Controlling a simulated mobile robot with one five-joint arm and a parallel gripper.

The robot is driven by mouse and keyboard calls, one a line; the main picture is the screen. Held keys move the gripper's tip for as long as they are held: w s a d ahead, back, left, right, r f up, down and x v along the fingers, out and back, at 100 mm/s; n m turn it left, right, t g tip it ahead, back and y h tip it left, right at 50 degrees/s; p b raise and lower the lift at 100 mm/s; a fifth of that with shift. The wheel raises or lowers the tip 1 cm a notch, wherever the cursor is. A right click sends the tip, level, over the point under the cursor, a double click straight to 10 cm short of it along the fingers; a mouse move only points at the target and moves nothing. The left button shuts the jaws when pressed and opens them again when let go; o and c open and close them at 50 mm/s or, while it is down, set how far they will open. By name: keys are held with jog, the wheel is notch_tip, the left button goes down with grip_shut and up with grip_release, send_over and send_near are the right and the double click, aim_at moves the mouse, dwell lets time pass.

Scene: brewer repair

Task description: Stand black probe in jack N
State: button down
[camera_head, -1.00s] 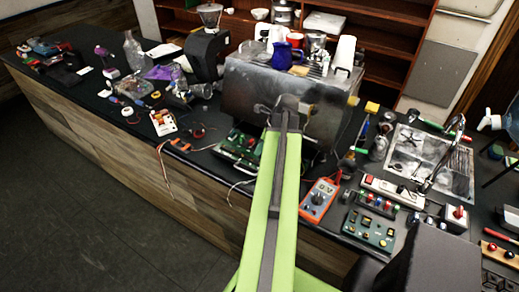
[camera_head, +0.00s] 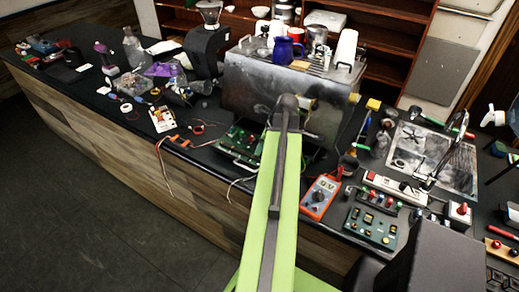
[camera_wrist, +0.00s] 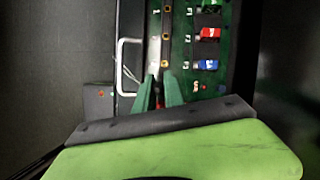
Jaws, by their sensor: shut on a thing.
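The green circuit board (camera_head: 240,144) lies at the front of the machine in the head view, partly hidden by my arm. In the wrist view the board (camera_wrist: 185,50) has a column of gold-ringed jacks (camera_wrist: 166,36) beside white letters too blurred to read surely. My gripper (camera_wrist: 160,84) has green fingers close together over the lower part of the board. They are shut on a thin dark piece, taken as the black probe (camera_wrist: 159,97), mostly hidden between them. I cannot tell whether its tip touches a jack. The gripper is hidden in the head view.
A metal handle (camera_wrist: 120,67) stands along the board's left side. Red (camera_wrist: 208,33) and blue (camera_wrist: 208,64) parts sit right of the jacks. The metal machine (camera_head: 290,95) stands behind the board. An orange multimeter (camera_head: 320,197) lies to the right.

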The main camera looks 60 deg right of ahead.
jog(key=shift+f+b, duration=0.6)
jog(key=shift+f, duration=0.05)
dwell(1.2)
jog(key=c, duration=1.3)
grip_release()
jog(key=shift+c, duration=0.2)
jog(key=shift+r, duration=0.1)
jog(key=p+v, duration=1.6)
jog(key=v, duration=0.1)
jog(key=shift+r, duration=0.1)
